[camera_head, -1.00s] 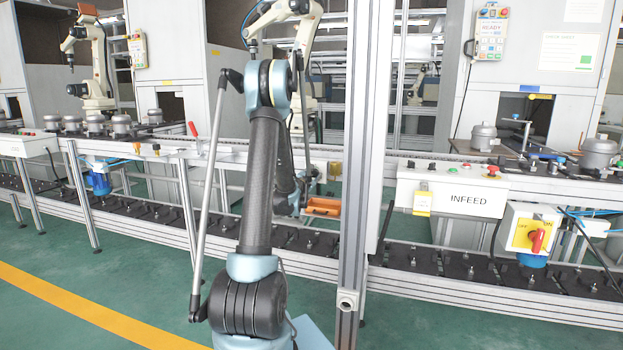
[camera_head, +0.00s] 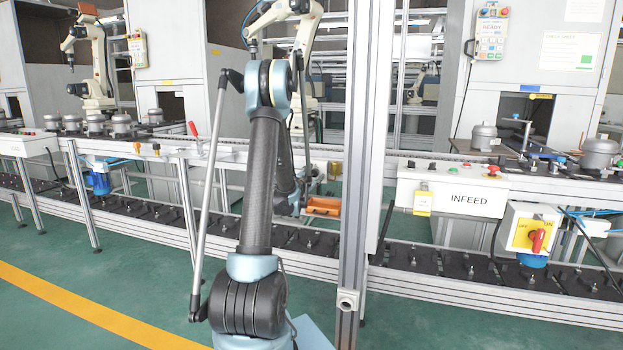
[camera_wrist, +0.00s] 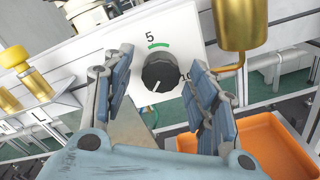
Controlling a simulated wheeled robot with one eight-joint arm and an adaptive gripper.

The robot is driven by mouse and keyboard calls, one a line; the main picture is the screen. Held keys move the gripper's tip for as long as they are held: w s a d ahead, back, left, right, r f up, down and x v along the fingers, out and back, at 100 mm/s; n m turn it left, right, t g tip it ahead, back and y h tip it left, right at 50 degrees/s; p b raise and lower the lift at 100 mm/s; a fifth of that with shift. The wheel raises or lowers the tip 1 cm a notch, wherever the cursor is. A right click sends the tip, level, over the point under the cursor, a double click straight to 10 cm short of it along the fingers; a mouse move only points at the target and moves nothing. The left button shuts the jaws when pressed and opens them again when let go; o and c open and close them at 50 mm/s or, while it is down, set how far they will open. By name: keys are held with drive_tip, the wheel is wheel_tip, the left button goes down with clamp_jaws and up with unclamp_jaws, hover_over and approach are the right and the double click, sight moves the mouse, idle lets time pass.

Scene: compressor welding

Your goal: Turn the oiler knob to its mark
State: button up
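The oiler knob (camera_wrist: 160,72) is black and round, on a white dial plate (camera_wrist: 188,35) in the wrist view. The plate carries a "5" at the top and a partly hidden "10" at the right. A green arc mark (camera_wrist: 159,45) lies just under the "5". A short white line on the knob's face points down and slightly left, away from the green arc. My gripper (camera_wrist: 160,78) is open, with one blue-grey finger on each side of the knob in the picture. I cannot tell whether either finger touches it. In the head view my gripper is hidden behind my arm.
A brass cup (camera_wrist: 240,22) with a bent pipe hangs close by the right finger. Brass fittings (camera_wrist: 38,84) stand at the left. An orange tray (camera_wrist: 272,146) lies below; it also shows in the head view (camera_head: 323,206). An aluminium post (camera_head: 367,150) stands right of my arm.

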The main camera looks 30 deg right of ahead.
drive_tip(key=v, duration=1.2)
drive_tip(key=shift+w+a, duration=0.1)
idle(0.5)
